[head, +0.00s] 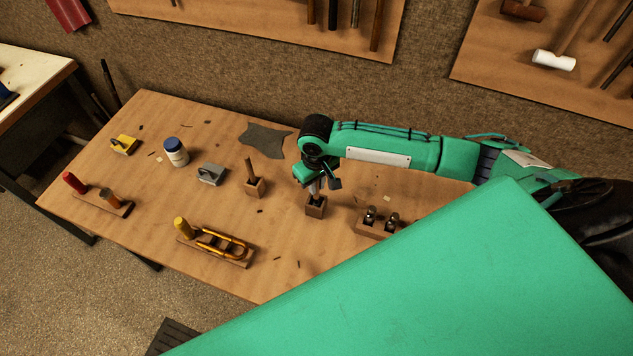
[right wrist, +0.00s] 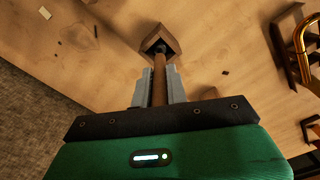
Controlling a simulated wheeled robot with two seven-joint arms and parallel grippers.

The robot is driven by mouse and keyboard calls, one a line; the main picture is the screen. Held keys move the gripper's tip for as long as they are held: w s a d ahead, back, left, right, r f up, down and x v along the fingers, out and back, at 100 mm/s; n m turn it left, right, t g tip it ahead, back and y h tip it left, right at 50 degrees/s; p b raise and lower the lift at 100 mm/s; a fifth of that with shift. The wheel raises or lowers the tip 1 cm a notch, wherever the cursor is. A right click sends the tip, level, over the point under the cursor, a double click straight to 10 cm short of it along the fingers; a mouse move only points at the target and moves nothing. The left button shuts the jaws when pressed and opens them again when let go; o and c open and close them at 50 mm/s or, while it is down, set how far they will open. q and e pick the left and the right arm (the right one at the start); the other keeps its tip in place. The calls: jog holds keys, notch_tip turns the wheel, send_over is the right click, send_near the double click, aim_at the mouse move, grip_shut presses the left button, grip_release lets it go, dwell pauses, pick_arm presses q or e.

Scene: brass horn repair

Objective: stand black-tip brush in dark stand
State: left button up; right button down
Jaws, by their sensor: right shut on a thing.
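My right gripper (head: 314,187) is over a small dark wooden stand (head: 316,207) near the middle of the bench. In the right wrist view the gripper (right wrist: 159,88) is shut on the brown shaft of a brush (right wrist: 159,75). The brush's dark end meets the opening of the stand (right wrist: 151,41). The brush looks roughly in line with the stand; I cannot tell how deep its end sits. A second, lighter stand (head: 254,188) to the left has a brown stick upright in it. My left gripper is not in view.
A wooden block with metal pieces (head: 372,226) stands right of the dark stand. To the left are a brass slide on a holder (head: 222,246), a white jar with blue lid (head: 175,152), a grey block (head: 211,174) and a grey cloth (head: 265,139).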

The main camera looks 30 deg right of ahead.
jog(key=c, duration=1.4)
grip_release()
notch_tip(320, 180, up, 11)
jog(key=b, duration=0.3)
jog(key=shift+r, duration=0.65)
